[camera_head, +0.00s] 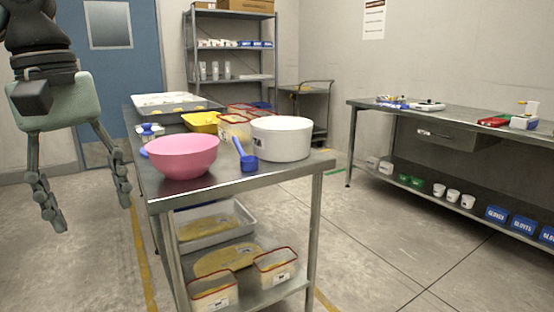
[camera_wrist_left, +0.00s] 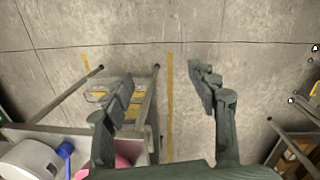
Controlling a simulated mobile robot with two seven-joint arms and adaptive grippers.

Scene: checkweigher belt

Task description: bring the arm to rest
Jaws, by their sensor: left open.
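My left gripper (camera_head: 88,212) hangs at the left of the head view, fingers pointing down. It is open and nothing is between its fingers. It is in front of a blue door and to the left of the steel table (camera_head: 240,183), apart from it. In the left wrist view, the open fingers of my left gripper (camera_wrist_left: 165,92) are over bare floor with a yellow line (camera_wrist_left: 170,110). My right gripper is in neither view.
A pink bowl (camera_head: 182,157), a blue scoop (camera_head: 245,155) and a white pot (camera_head: 282,138) stand on the steel table. A yellow tray (camera_head: 203,122) is behind them. A workbench (camera_head: 450,125) stands at the right. The floor (camera_head: 390,245) between is clear.

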